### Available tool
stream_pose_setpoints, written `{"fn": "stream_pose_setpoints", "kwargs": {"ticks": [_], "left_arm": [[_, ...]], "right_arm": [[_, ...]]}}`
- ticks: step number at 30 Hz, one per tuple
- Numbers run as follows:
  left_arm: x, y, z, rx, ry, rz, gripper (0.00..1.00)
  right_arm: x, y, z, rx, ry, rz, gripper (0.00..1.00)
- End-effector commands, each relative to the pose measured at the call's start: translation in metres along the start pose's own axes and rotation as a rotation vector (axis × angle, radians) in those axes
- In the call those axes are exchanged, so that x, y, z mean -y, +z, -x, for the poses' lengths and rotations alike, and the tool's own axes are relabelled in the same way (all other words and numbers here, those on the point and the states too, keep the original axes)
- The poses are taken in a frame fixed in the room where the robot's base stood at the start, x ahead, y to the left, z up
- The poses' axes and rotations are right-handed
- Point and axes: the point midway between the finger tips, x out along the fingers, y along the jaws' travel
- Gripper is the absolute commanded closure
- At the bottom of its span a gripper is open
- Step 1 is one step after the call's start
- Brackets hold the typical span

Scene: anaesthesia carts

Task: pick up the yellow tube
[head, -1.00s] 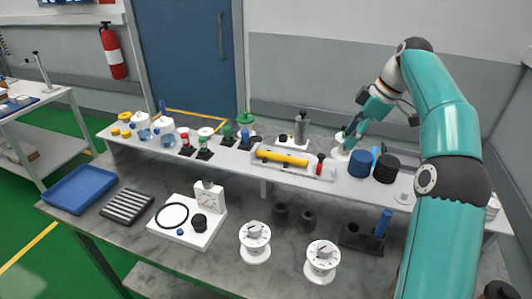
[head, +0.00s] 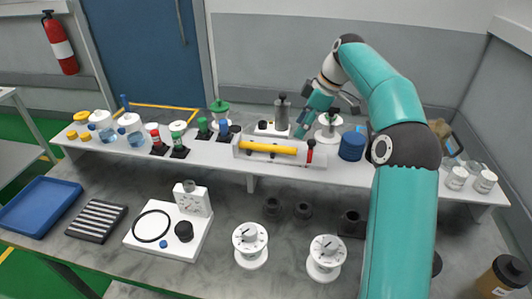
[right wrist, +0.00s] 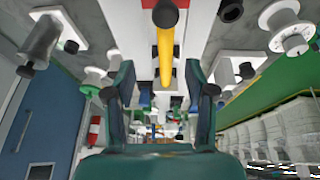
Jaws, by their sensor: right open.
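The yellow tube (head: 268,147) lies in a white holder (head: 240,152) on the raised shelf in the head view, with a red-and-black piece at its right end. It also shows in the right wrist view (right wrist: 165,48), running between the fingers from the upper edge toward the middle. My right gripper (head: 304,123) is open and empty, above and to the right of the tube in the head view. The right wrist view shows its two fingers (right wrist: 161,75) spread apart, with the tube's line between them. My left gripper is not in view.
A dark blue cylinder (head: 352,146) stands right of the holder. Small red, green and blue fittings stand to its left. White knobbed units (head: 250,243) and a white plate with a black ring (head: 152,226) are on the lower bench. A blue tray (head: 38,207) is at far left.

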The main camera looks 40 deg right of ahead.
Motion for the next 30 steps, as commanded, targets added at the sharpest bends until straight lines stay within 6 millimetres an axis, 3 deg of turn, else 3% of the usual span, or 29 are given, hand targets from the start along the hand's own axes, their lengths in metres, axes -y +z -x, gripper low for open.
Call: {"fn": "stream_pose_setpoints", "kwargs": {"ticks": [3,11,21,30], "left_arm": [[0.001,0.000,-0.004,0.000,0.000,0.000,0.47],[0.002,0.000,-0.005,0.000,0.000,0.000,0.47],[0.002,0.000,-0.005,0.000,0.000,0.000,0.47],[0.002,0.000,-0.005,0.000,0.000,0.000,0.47]], "right_arm": [[0.001,-0.001,-0.020,0.000,-0.002,0.002,0.45],[0.001,-0.001,-0.035,0.000,0.000,0.002,0.45],[0.007,0.004,-0.076,0.000,-0.002,0.003,0.45],[0.007,0.004,-0.082,-0.001,0.000,0.003,0.45]]}}
